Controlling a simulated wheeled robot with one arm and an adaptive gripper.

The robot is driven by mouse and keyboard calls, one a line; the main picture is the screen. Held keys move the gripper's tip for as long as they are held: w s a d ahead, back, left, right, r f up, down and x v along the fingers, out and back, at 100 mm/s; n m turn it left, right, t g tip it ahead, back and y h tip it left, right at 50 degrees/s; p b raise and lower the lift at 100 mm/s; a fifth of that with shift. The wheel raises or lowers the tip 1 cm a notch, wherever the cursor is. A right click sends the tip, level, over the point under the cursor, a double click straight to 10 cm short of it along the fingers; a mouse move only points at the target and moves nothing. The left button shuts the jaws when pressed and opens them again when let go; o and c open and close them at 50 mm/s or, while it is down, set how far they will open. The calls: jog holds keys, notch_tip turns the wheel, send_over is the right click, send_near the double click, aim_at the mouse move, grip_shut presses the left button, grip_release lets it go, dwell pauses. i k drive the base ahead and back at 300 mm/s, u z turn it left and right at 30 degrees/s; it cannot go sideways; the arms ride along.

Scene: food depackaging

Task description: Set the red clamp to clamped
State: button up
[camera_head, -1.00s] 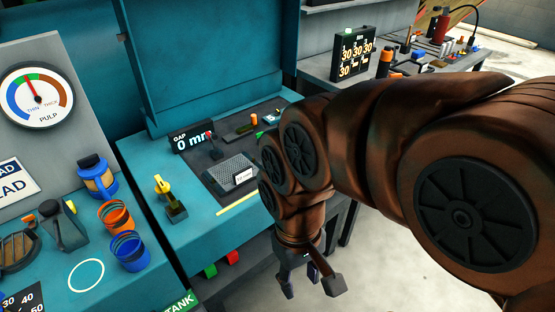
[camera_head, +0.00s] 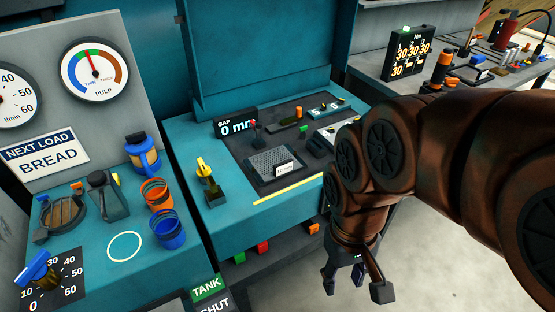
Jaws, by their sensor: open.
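My gripper (camera_head: 355,284) hangs pointing down in front of the teal bench, low and to the right of the plate. Its fingers are spread apart with nothing between them. It is well away from the red-tipped piece. My arm hides the right end of the bench.
A yellow-handled lever (camera_head: 204,170) stands left of the dark plate (camera_head: 240,148), which carries a mesh block (camera_head: 275,163). A gap display (camera_head: 236,124) reads 0 mm. Orange (camera_head: 157,195) and blue (camera_head: 168,230) cups stand on the left bench. Open floor lies below my gripper.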

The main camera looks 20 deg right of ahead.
aim_at(255, 126)
jog(key=k, duration=0.55)
jog(key=u, duration=0.5)
jog(key=i, duration=1)
jog(key=u, duration=0.65)
